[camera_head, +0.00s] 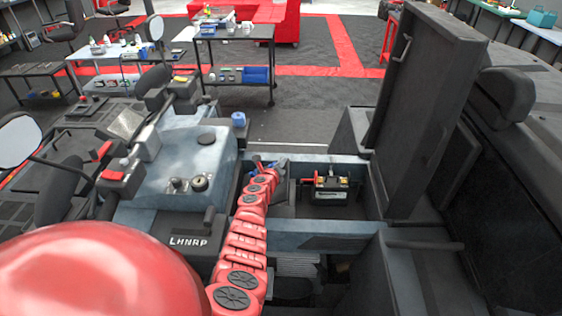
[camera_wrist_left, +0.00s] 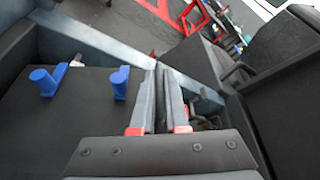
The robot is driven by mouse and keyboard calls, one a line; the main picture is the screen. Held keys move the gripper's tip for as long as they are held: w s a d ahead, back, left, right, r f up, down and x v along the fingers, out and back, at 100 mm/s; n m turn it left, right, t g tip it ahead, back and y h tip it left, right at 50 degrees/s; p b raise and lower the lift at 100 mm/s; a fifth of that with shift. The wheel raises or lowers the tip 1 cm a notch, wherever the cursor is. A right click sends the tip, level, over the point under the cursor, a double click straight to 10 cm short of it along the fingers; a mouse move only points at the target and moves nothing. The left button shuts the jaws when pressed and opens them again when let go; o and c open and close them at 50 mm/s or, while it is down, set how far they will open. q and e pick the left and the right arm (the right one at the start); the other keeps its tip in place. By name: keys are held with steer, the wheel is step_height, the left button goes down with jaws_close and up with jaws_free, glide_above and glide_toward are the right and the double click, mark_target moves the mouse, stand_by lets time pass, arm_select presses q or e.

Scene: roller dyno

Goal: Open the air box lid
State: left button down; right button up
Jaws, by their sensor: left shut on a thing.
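The air box lid (camera_wrist_left: 60,122) looks like a dark flat panel with two blue latches (camera_wrist_left: 82,82) in the left wrist view. My left gripper (camera_wrist_left: 163,72) lies along the lid's right edge. Its grey fingers are close together and appear shut on that edge, though the contact itself is hard to see. In the head view my red left arm reaches into the open bay, with the left gripper (camera_head: 268,164) beside blue parts at its far end. The arm hides most of the lid there. My right gripper is not in view.
A battery (camera_head: 331,190) with red and yellow terminals sits in the bay right of my arm. A large dark cover (camera_head: 425,110) with handles stands upright to its right. A grey console (camera_head: 180,165) with a gear panel is on the left. Bay walls surround the gripper closely.

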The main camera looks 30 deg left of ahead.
arm_select(q)
steer(key=a+r, duration=0.1)
steer(key=s+a+r+n, duration=0.1)
steer(key=r, duration=0.1)
steer(key=a+r+n+t+h, duration=0.1)
steer(key=shift+s+a+r, duration=0.15)
steer(key=shift+s+r, duration=0.1)
steer(key=shift+s, duration=0.15)
steer(key=c, duration=1)
jaws_free()
steer(key=shift+o, duration=0.4)
steer(key=shift+f, duration=0.15)
